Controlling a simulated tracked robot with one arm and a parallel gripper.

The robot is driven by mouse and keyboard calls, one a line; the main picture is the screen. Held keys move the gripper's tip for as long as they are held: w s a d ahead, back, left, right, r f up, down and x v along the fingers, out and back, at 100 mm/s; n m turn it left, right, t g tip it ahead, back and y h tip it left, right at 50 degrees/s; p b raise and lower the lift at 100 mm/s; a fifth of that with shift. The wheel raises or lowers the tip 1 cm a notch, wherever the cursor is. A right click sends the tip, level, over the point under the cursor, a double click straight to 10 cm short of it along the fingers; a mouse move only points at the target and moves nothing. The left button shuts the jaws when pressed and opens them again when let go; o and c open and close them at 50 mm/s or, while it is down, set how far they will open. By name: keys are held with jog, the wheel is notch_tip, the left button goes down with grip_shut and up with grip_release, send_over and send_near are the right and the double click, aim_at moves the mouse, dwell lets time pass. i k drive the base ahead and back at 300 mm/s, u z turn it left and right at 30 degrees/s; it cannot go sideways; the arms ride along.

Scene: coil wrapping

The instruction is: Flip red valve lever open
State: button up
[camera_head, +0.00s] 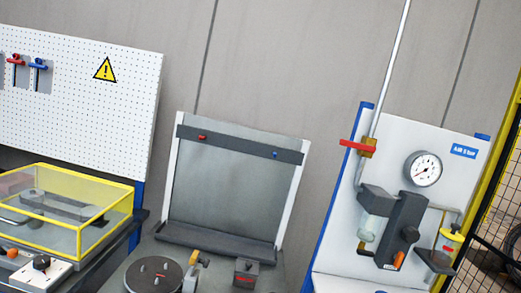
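The red valve lever (357,146) is at the upper left of the white air panel (385,135), right of the picture's middle. It lies crosswise to the steel pipe (391,70), and its free end points left past the panel's edge. Its right end meets the small brass valve body (369,148) on the pipe. I cannot make out my gripper's fingers in this view, and nothing is seen touching the lever.
A pressure gauge (423,169) and dark grey fittings (405,228) sit below the valve. A yellow post (500,150) with mesh fencing stands at right. A grey upright screen (238,185), a yellow-framed clear box (60,205) and a pegboard (85,120) are further left.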

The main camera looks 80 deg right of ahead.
aim_at(359, 145)
jog(key=z, duration=2.55)
jog(key=k, duration=1.35)
jog(key=u, duration=0.45)
jog(key=i, duration=1.8)
jog(key=z, duration=0.6)
